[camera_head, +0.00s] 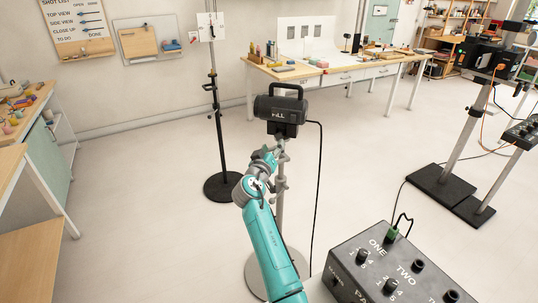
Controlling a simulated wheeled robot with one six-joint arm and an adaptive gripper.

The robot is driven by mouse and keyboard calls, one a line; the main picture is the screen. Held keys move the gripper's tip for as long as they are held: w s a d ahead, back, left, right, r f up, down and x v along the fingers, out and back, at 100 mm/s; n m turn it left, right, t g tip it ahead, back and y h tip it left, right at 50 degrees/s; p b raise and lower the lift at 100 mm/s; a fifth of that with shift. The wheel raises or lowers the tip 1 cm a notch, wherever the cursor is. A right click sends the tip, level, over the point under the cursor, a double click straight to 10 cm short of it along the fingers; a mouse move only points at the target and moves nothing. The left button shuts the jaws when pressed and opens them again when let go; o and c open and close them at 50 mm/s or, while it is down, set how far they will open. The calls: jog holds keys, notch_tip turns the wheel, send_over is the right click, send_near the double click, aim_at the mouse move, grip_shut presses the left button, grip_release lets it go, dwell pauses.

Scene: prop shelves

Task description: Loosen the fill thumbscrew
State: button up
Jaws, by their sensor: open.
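The fill lamp (281,107), a black box marked FILL with a handle on top, sits upright on a grey stand (281,205) with a round base. My teal arm reaches up from the bottom to the stand, just below the lamp. My gripper (278,150) is at the stand's upper part, under the lamp head. It is open, but its fingers are small and overlap the stand. The fill thumbscrew cannot be made out; it may be hidden behind my gripper. I cannot tell whether the fingers touch anything.
A black control box (385,262) with knobs marked ONE and TWO stands at the lower right. A black cable (319,190) hangs from the lamp. Another stand (222,186) is behind to the left, heavier stands (450,188) to the right. The floor (140,230) at left is clear.

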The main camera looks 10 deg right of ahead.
aim_at(278, 137)
jog(key=shift+v, duration=2.05)
jog(key=w+d+m, duration=0.2)
jog(key=w, duration=0.1)
jog(key=w+d+m, duration=0.1)
jog(key=w+m, duration=0.1)
jog(key=w, duration=0.2)
jog(key=w+d+m, duration=0.2)
jog(key=w, duration=0.1)
jog(key=shift+w+d, duration=0.3)
jog(key=shift+d, duration=0.05)
grip_shut()
